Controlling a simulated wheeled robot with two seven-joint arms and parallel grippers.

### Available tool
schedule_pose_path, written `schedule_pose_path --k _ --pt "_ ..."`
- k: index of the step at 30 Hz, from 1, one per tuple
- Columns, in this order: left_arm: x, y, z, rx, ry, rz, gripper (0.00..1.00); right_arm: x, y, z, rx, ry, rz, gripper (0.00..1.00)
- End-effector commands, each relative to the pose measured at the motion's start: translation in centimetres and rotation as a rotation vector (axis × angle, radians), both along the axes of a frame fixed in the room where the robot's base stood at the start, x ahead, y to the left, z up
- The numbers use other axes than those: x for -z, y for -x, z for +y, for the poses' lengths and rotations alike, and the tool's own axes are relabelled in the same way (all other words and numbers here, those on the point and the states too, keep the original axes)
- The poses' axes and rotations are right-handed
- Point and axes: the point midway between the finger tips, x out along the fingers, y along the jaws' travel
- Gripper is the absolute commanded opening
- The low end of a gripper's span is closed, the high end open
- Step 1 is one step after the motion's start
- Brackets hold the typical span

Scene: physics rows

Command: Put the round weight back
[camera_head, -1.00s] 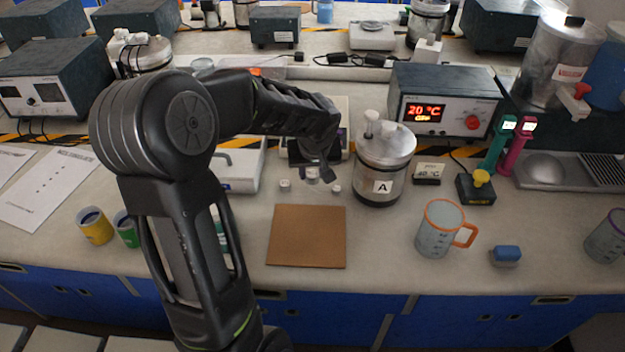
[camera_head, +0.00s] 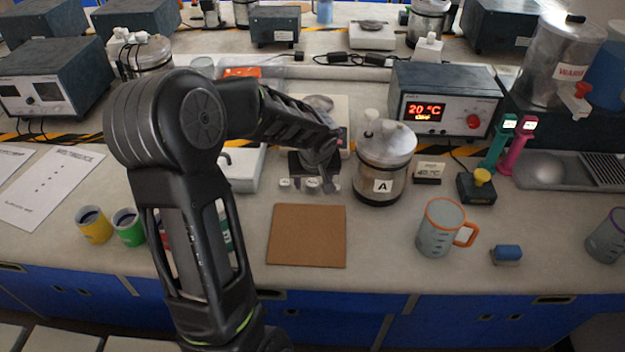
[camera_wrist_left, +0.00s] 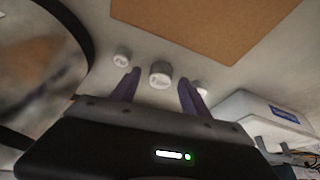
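Several small pale round weights stand on the bench behind the brown mat (camera_head: 307,236). In the head view I see a left one (camera_head: 284,183) and a middle one (camera_head: 313,184); another is partly covered by my gripper. In the left wrist view there are a left weight (camera_wrist_left: 122,57), a larger middle weight (camera_wrist_left: 161,74) and a right weight (camera_wrist_left: 201,87), partly behind a finger. My left gripper (camera_head: 324,176) is low over them. Its fingers (camera_wrist_left: 159,77) are apart, with the middle weight showing between the tips and gaps on both sides. My right gripper is out of view.
A balance (camera_head: 340,112) stands behind my left gripper. The metal vessel marked A (camera_head: 383,165) is close on its right. A white case (camera_head: 243,165) lies left. An orange-rimmed jug (camera_head: 438,232) stands right of the mat. The mat is bare.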

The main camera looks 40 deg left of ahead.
Motion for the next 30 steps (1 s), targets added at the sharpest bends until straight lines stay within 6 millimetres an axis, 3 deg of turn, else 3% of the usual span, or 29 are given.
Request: schedule_pose_path --k 11,24,30 --pt "-0.8 0.1 -0.1 0.0 -0.001 -0.002 0.53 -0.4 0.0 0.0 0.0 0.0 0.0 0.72" --pt "-8.5 2.2 -2.5 0.001 -0.002 -0.005 0.53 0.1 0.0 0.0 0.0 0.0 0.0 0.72" --pt "-10.9 2.9 -3.2 0.0 -0.002 -0.003 0.53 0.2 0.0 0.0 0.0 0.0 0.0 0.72"
